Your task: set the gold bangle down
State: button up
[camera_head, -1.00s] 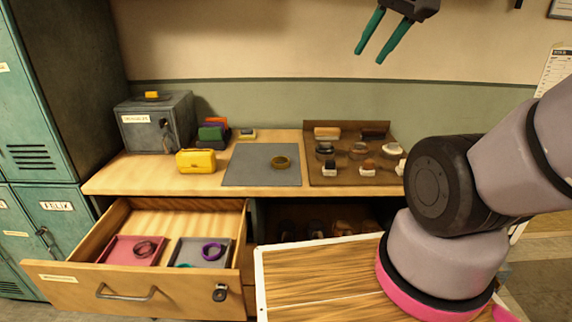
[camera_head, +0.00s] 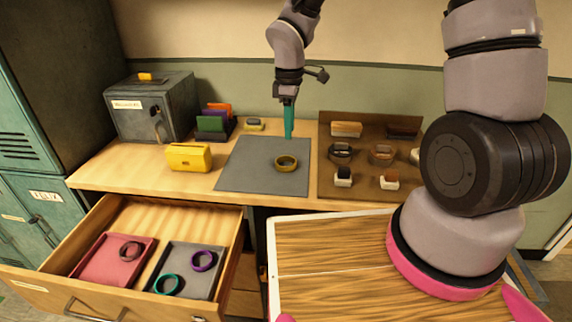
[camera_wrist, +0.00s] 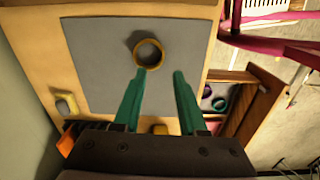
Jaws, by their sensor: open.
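The gold bangle (camera_head: 286,163) lies flat on the grey mat (camera_head: 240,180) on the counter. It also shows in the wrist view (camera_wrist: 148,53), on the mat beyond my fingertips. My gripper (camera_head: 289,134) has teal fingers pointing down above the back part of the mat, behind the bangle in the head view. In the wrist view the two fingers (camera_wrist: 160,74) are apart with nothing between them. The bangle looks clear of both fingers.
A yellow case (camera_head: 189,158) and a grey lockbox (camera_head: 135,112) stand left of the mat. A brown display board (camera_head: 330,185) with several items is to the right. The open drawer (camera_head: 85,215) holds a pink tray (camera_head: 90,268) and a grey tray (camera_head: 203,286) with bangles.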

jog(key=shift+n, duration=0.4)
jog(key=f, duration=0.4)
jog(key=a+f, duration=0.1)
jog(key=f, duration=0.1)
jog(key=shift+s+f, duration=0.1)
jog(key=shift+s, duration=0.05)
jog(key=shift+a+f, duration=0.2)
jog(key=shift+f, duration=2.75)
grip_shut()
